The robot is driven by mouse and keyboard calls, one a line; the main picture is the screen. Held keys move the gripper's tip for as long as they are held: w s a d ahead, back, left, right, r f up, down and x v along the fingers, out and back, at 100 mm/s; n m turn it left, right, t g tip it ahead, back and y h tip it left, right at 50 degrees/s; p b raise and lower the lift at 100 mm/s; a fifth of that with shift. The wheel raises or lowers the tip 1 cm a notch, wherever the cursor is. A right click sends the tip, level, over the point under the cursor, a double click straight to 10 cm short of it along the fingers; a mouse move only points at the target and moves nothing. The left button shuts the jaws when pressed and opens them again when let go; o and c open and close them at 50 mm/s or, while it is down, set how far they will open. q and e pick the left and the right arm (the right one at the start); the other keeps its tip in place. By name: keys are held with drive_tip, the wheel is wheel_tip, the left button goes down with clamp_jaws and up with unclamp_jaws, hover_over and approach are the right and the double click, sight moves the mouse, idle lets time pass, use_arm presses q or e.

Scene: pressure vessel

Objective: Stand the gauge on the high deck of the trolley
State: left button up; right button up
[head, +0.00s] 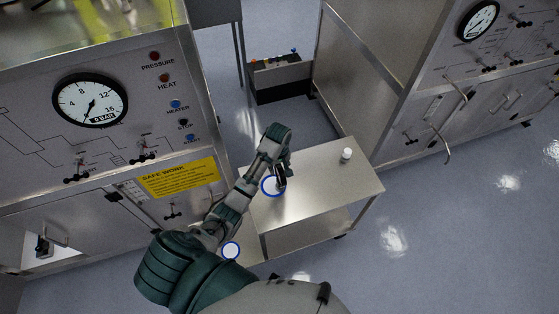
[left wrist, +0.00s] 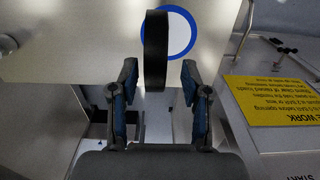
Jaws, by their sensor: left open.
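The gauge is a dark, thin round thing seen edge-on in the left wrist view (left wrist: 156,50). In the head view the gauge (head: 281,180) is at the blue-ringed white disc (head: 266,187) on the trolley's high deck (head: 318,185), partly hidden by my gripper. It looks upright; whether its base touches the deck is hidden. My left gripper (head: 284,166) is just above it. Its fingers in the left wrist view (left wrist: 159,78) are apart, one on each side of the gauge's near end, with gaps showing. My right gripper is not in view.
A small white cylinder (head: 346,155) stands near the high deck's far right corner. A steel panel with a pressure dial (head: 90,100) stands close on the left.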

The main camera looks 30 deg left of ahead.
use_arm(q)
wheel_tip(320, 180, up, 11)
idle(0.4)
drive_tip(key=shift+d+f, duration=0.1)
